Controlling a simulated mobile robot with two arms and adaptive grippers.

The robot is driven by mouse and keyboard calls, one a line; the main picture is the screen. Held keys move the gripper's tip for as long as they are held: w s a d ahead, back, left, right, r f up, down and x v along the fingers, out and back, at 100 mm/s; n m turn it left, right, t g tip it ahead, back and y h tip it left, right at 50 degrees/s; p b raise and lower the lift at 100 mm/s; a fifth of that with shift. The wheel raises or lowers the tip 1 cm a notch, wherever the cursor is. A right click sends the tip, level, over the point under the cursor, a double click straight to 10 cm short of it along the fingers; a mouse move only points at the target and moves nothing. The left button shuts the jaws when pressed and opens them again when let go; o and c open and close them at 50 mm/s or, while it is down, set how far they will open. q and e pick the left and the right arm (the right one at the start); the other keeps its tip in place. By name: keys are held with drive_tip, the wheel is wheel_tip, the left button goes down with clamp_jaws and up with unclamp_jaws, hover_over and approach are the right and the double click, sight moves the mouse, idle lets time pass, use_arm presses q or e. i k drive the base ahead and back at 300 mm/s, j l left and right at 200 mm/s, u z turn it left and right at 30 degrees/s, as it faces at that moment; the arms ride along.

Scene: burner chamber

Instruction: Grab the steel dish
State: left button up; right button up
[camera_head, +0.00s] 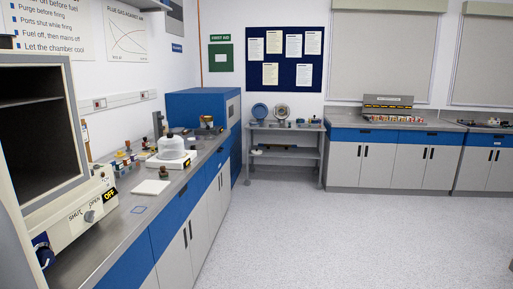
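I cannot make out the steel dish for certain. A round silvery thing (281,113) stands upright on the grey shelf table (285,129) at the back, beside a round blue thing (260,112). Both are too small to name. Neither of my grippers is in view.
The open chamber (38,125) stands at the near left, with a knob and an OFF label below. A left counter (125,213) carries a white dome-shaped device (171,147), a white tile (150,187) and small items. Cabinets (378,165) line the back right. The floor (340,240) is clear.

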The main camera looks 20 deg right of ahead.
sight(197, 146)
drive_tip(key=z, duration=0.35)
drive_tip(key=i+l+z, duration=0.15)
drive_tip(key=l, duration=0.25)
drive_tip(key=i+l+z, duration=0.15)
drive_tip(key=l, duration=0.25)
drive_tip(key=i+l+z, duration=0.15)
drive_tip(key=i, duration=0.25)
drive_tip(key=i+l+z, duration=0.15)
drive_tip(key=i, duration=0.25)
drive_tip(key=i+l+z, duration=0.15)
drive_tip(key=i, duration=1.25)
drive_tip(key=i+l+u, duration=0.1)
drive_tip(key=i, duration=0.9)
drive_tip(key=i+u, duration=0.3)
drive_tip(key=i, duration=0.2)
drive_tip(key=i+l+u, duration=0.2)
drive_tip(key=i+u, duration=0.15)
drive_tip(key=i+l, duration=0.05)
drive_tip(key=i, duration=0.05)
